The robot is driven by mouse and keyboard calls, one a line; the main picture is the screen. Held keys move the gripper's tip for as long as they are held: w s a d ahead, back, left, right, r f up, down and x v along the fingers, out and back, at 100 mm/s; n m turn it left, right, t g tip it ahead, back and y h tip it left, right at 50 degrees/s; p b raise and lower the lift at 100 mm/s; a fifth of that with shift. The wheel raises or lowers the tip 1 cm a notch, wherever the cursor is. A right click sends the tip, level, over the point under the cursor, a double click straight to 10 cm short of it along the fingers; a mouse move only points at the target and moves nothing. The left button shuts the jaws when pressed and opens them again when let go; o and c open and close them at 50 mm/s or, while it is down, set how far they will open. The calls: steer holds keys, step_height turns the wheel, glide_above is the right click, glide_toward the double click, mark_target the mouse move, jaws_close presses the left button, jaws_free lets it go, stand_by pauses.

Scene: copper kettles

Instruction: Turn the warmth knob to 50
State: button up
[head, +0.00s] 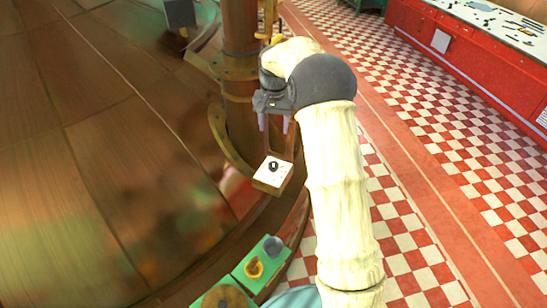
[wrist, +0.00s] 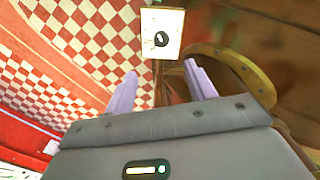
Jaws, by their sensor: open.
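The warmth knob appears to be the small black knob (head: 273,166) on a white square plate (head: 264,177) set on a wooden block beside the big copper kettle. In the wrist view the knob (wrist: 162,39) shows as a dark disc with a light mark, on its pale plate (wrist: 150,20). I cannot read any scale on the plate. My gripper (head: 273,123) is above and beyond the plate in the head view, fingers pointing down. In the wrist view its two lilac fingers (wrist: 161,80) are spread, with nothing between them and the knob apart from them.
The copper kettle (head: 90,140) fills the left. A brass-coloured curved band (head: 228,140) lies close to my gripper. Red-and-white checkered floor (head: 450,140) is open at right.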

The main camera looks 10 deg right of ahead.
mark_target(273, 164)
steer(key=shift+w+r, duration=0.15)
steer(key=shift+w, duration=0.3)
step_height(273, 164, down, 18)
steer(key=p, duration=0.5)
steer(key=shift+r, duration=0.25)
steer(key=shift+c, duration=0.4)
steer(key=c, duration=0.9)
